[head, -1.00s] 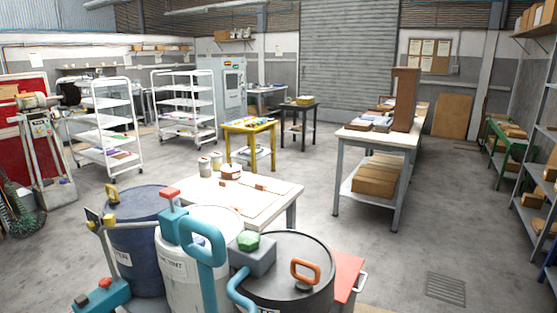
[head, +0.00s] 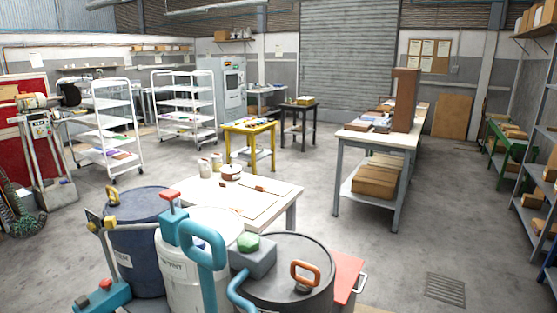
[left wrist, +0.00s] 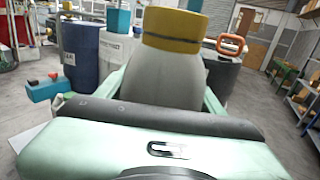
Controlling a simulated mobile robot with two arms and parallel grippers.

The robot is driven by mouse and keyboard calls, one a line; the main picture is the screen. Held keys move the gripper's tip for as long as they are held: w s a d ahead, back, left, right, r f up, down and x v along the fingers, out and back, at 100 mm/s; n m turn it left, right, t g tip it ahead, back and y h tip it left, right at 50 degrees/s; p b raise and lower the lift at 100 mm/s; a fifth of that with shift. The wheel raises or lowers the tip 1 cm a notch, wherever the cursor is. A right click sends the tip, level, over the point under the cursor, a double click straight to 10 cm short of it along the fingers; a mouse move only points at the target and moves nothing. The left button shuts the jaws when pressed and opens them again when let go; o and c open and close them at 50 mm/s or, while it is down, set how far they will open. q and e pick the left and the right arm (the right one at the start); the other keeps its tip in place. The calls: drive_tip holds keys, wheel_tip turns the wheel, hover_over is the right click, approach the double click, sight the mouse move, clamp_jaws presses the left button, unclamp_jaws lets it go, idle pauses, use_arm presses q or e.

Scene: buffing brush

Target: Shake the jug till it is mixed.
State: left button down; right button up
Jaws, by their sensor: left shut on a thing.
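A grey jug-like container (left wrist: 163,72) with a yellow cap (left wrist: 175,28) stands up in front of my left gripper (left wrist: 166,92) in the left wrist view. The pale green fingers sit on both sides of its grey body, and the gripper is shut on it. The container's lower part is hidden behind the gripper's dark front edge. Its contents cannot be seen. In the head view neither gripper nor this container shows. My right gripper is in no view.
A blue drum (head: 137,235), a white drum (head: 185,275) and a dark drum (head: 285,285) with pump handles stand close in front. Behind them is a low white table (head: 275,190) with small items. A long workbench (head: 375,138) stands right; open floor lies between.

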use_arm(q)
drive_tip(key=shift+d+r, duration=0.1)
drive_tip(key=shift+d, duration=0.6)
drive_tip(key=shift+a, duration=2.55)
